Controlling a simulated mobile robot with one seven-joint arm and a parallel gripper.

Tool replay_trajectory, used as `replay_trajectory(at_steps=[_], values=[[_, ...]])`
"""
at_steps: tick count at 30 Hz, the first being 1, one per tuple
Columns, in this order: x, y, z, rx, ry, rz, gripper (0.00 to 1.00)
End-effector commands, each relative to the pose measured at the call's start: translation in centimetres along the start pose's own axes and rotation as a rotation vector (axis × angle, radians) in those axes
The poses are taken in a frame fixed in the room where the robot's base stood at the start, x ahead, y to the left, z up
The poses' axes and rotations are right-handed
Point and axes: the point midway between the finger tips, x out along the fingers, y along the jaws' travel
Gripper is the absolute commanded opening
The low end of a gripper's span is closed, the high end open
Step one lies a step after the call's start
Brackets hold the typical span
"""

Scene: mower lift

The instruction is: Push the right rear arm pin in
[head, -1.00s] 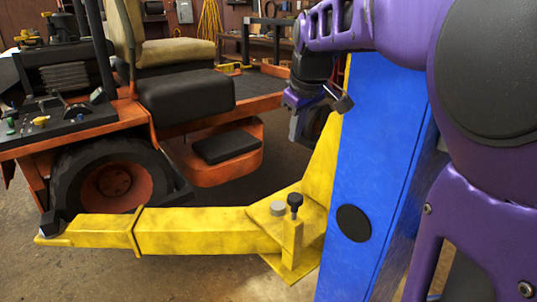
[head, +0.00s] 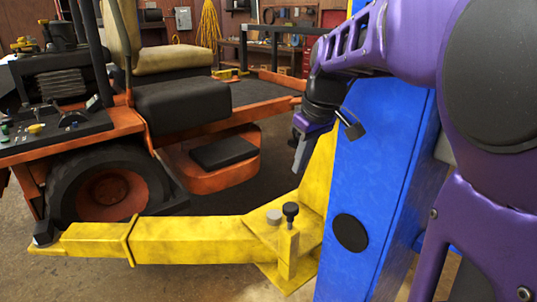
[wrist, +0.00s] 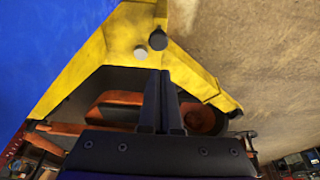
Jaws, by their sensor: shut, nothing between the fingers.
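The arm pin (head: 290,211) has a round black knob standing up on a short stem above a yellow upright sleeve near the post end of the yellow lift arm (head: 185,238). In the wrist view the pin's knob (wrist: 158,39) shows just beyond my fingertips. My gripper (head: 298,168) is above the pin in the head view, fingers pointing down, with a clear gap between them. In the wrist view my gripper (wrist: 160,74) has its two dark fingers together and empty.
A grey round bolt head (head: 274,217) sits beside the pin. The blue lift post (head: 375,170) stands close to the right, with a yellow gusset (head: 318,175) against it. The orange mower (head: 210,165) is behind the lift arm; its tyre (head: 105,190) is at the left.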

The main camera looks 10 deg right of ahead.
Motion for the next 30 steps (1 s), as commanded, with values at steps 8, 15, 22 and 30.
replay_trajectory(at_steps=[8,15,22,30], values=[[6.3,-0.1,0.1,-0.001,-0.005,-0.003,0.00],[10.1,0.0,0.8,-0.001,-0.002,-0.002,0.00],[11.3,0.1,1.1,0.000,0.000,-0.001,0.00],[11.3,0.1,1.1,0.000,0.000,0.000,0.00]])
